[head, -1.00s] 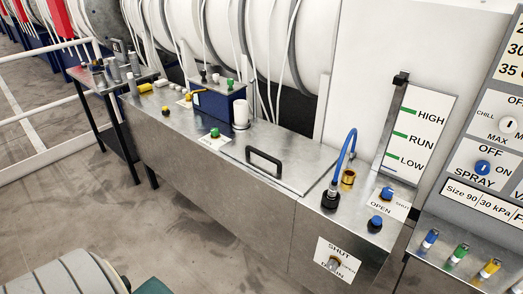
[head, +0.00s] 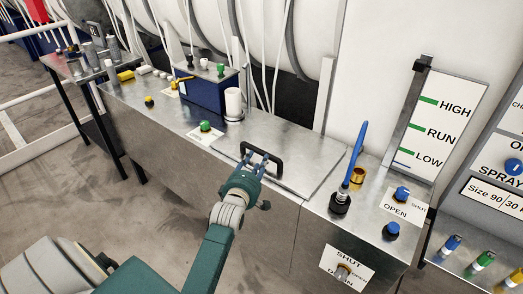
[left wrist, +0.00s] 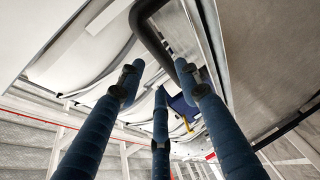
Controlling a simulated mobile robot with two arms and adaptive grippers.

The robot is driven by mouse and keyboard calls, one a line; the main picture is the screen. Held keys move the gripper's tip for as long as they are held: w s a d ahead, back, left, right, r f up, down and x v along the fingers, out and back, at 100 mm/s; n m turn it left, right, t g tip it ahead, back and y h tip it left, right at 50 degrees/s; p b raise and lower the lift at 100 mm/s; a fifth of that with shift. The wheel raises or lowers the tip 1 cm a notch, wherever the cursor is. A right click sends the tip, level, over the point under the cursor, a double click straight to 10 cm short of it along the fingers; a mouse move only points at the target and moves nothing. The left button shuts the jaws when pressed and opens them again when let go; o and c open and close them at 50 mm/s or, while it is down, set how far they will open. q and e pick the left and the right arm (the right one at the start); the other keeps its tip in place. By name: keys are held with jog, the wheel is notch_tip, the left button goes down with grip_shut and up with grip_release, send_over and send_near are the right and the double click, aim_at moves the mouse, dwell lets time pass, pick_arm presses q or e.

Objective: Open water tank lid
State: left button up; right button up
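The water tank lid (head: 305,158) is a flat metal plate lying closed on the steel tank (head: 255,220). Its black bar handle (head: 277,155) stands up near the lid's left part. My left gripper (head: 262,163) is at the handle in the head view, its blue fingers reaching toward the bar. In the left wrist view the fingers (left wrist: 160,85) are spread apart and the dark handle (left wrist: 148,32) shows beyond them, near the top. Nothing is held. Whether a finger touches the handle I cannot tell. My right gripper is not in view.
A blue tube fitting (head: 354,160), brass fitting (head: 357,176) and blue OPEN/SHUT knob (head: 402,193) stand right of the lid. A white roll (head: 233,103) and dark blue box (head: 204,95) stand behind left. A level gauge (head: 433,125) rises at right.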

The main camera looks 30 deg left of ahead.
aim_at(261, 153)
pick_arm(q)
jog(key=x, duration=0.6)
jog(key=shift+w+a+f, duration=0.1)
jog(key=shift+w+f, duration=0.1)
jog(key=shift+w, duration=0.05)
jog(key=shift+w+a, duration=0.15)
jog(key=shift+w, duration=0.3)
jog(key=shift+w+f, duration=0.1)
jog(key=shift+f, duration=0.05)
grip_shut()
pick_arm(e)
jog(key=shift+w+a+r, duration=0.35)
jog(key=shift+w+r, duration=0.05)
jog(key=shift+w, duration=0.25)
